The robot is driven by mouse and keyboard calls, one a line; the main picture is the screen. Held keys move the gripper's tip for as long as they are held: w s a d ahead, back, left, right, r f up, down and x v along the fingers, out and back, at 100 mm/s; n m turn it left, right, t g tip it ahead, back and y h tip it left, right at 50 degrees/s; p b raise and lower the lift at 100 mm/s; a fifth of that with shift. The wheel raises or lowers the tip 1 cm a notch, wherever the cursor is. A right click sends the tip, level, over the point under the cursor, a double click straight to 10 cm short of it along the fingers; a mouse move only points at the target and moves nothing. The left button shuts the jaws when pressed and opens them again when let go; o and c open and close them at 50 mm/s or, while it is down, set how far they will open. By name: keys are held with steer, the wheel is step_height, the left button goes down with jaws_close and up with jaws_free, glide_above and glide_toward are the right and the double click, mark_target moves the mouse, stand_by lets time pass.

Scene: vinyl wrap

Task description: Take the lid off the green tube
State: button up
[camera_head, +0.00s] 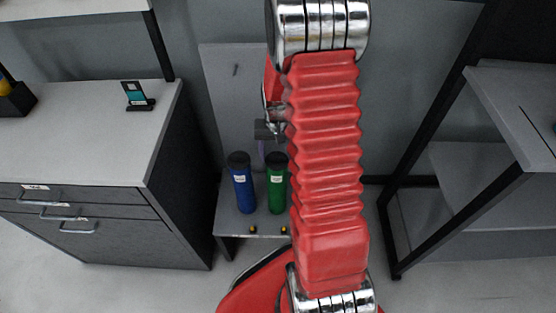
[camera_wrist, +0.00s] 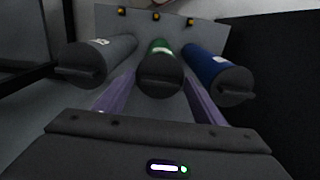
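The green tube (camera_head: 277,192) stands upright on a low grey stand, with a dark lid on top. In the wrist view the green tube (camera_wrist: 159,46) is in the middle, its dark lid (camera_wrist: 160,76) facing the camera with a raised bar across it. My gripper (camera_wrist: 160,84) is open, its two purple fingers spread on either side of the lid. Whether they touch it I cannot tell. In the head view my gripper (camera_head: 262,152) is above the tubes, partly hidden by my red arm.
A blue tube (camera_head: 242,188) stands beside the green one; it also shows at right in the wrist view (camera_wrist: 206,66). A grey tube (camera_wrist: 104,50) is on the other side. The stand (camera_head: 228,218) has small yellow-black buttons in front. A drawer cabinet (camera_head: 150,140) is left, shelves (camera_head: 470,160) right.

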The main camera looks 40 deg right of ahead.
mark_target(274, 156)
steer(key=shift+c, duration=1.4)
step_height(274, 156, up, 10)
steer(key=w+a+r+n, duration=0.1)
steer(key=w+a+n, duration=0.2)
steer(key=w+a, duration=0.3)
steer(key=w+a+r+n, duration=0.2)
steer(key=w+a+n, duration=0.2)
steer(key=a, duration=1.1)
steer(key=shift+w+r, duration=0.3)
steer(key=shift+w, duration=0.55)
steer(key=shift+s, duration=0.1)
